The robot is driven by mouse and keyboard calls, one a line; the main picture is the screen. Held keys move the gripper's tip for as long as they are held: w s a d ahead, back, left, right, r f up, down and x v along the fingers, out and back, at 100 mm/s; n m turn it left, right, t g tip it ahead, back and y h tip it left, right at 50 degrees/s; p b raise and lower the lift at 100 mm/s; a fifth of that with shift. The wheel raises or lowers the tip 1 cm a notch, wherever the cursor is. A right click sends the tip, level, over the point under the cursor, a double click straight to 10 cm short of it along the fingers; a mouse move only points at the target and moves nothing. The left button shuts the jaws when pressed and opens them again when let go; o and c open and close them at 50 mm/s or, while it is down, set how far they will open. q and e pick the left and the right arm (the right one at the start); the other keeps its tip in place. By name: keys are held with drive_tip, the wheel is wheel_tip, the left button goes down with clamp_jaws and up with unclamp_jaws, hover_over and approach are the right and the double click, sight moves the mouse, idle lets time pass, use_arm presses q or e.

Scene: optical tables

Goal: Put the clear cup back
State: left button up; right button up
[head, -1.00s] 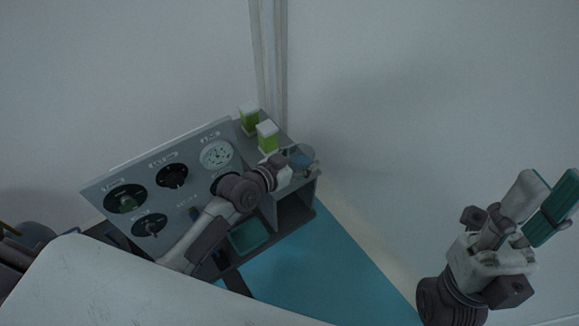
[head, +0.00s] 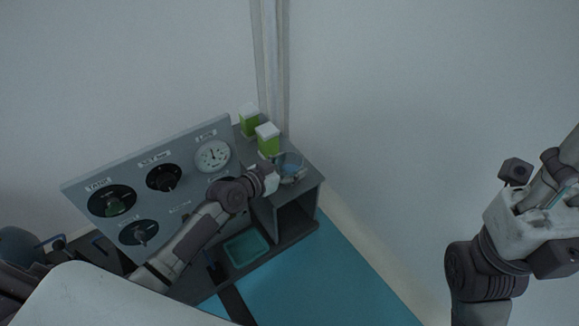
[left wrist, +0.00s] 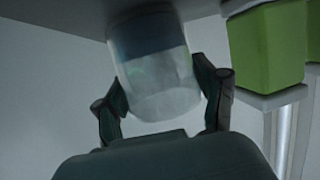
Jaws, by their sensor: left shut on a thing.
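The clear cup (head: 289,164) holds something blue and shows at the top of the small dark shelf unit (head: 303,184) in the head view. My left gripper (head: 275,178) is at the cup's near side. In the left wrist view the cup (left wrist: 153,62) stands between the two fingers of my left gripper (left wrist: 166,100), which is shut on it. I cannot tell whether the cup's base touches the shelf top. My right gripper (head: 558,185) is at the right edge, partly cut off, away from the cup.
Two green boxes with white tops (head: 268,140) stand behind the cup; one shows close by in the left wrist view (left wrist: 267,46). A panel with dials (head: 150,190) is on the left. A teal tray (head: 246,248) lies low beside the shelf. The walls stand close behind.

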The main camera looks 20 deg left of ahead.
use_arm(q)
drive_tip(key=shift+f, duration=0.2)
drive_tip(key=o, duration=1.1)
drive_tip(key=shift+o, duration=0.2)
